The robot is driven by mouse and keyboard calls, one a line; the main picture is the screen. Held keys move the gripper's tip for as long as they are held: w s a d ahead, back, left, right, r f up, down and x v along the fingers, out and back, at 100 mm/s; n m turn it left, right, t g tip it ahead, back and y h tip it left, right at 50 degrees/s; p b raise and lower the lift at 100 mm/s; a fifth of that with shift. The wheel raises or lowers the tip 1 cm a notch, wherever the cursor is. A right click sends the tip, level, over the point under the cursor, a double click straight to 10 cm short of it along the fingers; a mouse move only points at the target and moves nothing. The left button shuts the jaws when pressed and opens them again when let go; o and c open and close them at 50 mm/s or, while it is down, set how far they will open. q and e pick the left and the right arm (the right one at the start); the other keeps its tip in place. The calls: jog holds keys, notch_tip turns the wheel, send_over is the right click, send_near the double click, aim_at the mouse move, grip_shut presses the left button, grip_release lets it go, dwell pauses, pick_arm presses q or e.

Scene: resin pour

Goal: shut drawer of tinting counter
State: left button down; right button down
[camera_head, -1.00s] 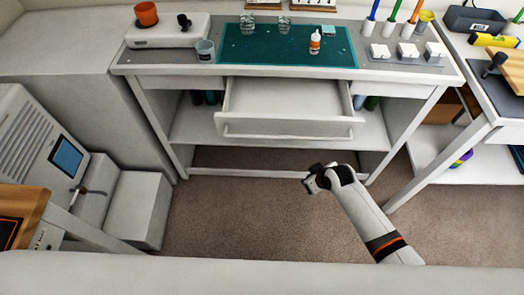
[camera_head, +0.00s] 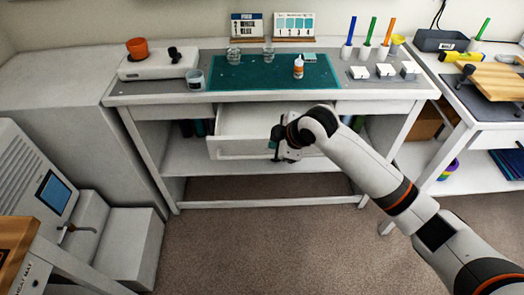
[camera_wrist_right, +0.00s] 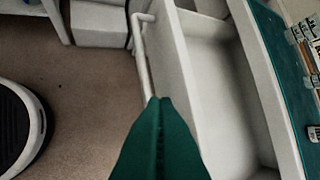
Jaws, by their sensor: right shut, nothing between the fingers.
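The tinting counter (camera_head: 200,97) stands ahead with a green mat on its top. Its white drawer (camera_head: 226,146) is pulled out, and the part of its inside I can see is empty. The drawer also shows in the right wrist view (camera_wrist_right: 172,62), with its bar handle (camera_wrist_right: 143,62) along the front. My right gripper (camera_head: 275,145) is at the right part of the drawer front. Its green fingers (camera_wrist_right: 157,103) are shut and empty, with their tips close to the handle; I cannot tell whether they touch. My arm hides the drawer's right end. My left gripper is out of view.
A cup (camera_head: 195,78), glasses and a glue bottle (camera_head: 298,68) stand on the counter top. A second table (camera_head: 485,110) is at the right. A white machine (camera_head: 35,185) stands at the left. The carpet (camera_head: 260,235) before the counter is clear.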

send_near(256, 153)
jog(key=x, duration=0.4)
jog(key=shift+w+a+f, duration=0.1)
jog(key=shift+a+f, duration=0.05)
jog(key=shift+f, duration=0.15)
